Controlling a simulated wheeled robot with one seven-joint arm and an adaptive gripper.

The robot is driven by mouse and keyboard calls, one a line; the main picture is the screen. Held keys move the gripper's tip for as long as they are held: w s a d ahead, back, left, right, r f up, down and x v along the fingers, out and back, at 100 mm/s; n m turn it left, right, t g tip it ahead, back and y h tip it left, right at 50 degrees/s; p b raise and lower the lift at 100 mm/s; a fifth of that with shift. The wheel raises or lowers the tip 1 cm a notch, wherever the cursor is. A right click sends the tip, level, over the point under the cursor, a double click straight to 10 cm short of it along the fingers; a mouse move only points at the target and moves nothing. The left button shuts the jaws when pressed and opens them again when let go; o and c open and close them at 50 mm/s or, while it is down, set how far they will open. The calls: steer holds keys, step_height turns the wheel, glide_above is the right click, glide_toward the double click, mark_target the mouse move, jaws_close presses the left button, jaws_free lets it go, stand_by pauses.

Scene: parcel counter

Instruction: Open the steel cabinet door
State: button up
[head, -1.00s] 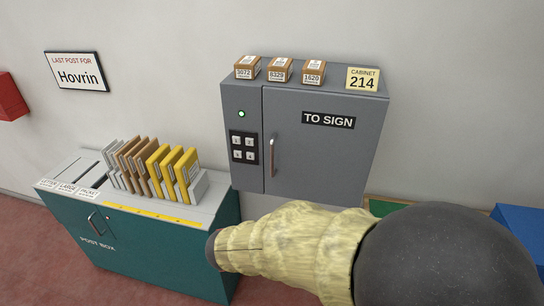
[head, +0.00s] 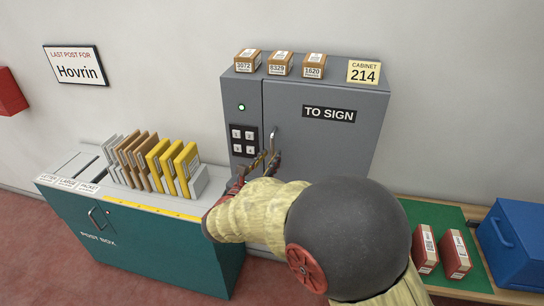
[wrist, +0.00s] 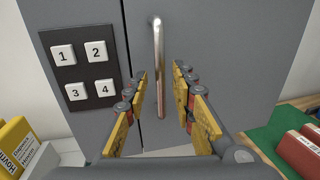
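The grey steel cabinet (head: 243,88) hangs on the wall, and its door (head: 345,150) marked "TO SIGN" looks closed. The vertical metal bar handle (head: 273,136) is near the door's left edge. My gripper (head: 262,158) is at the handle's lower part. In the wrist view, my gripper (wrist: 160,72) is open, with one yellow-padded finger on each side of the handle (wrist: 158,50). Gaps show between the fingers and the bar. A keypad (wrist: 84,72) with buttons 1 to 4 is left of the door seam. A small pale lamp (head: 241,107) is above it.
Three small boxes (head: 280,63) and a "CABINET 214" sign (head: 364,71) stand on the cabinet. A teal post box (head: 150,250) with upright envelopes is at left. A green mat (head: 440,215) with red parcels (head: 426,250) and a blue bin (head: 515,245) are at right.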

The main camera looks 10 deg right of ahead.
steer(key=shift+x, duration=1.15)
steer(key=shift+c, duration=1)
steer(key=c, duration=0.4)
jaws_close()
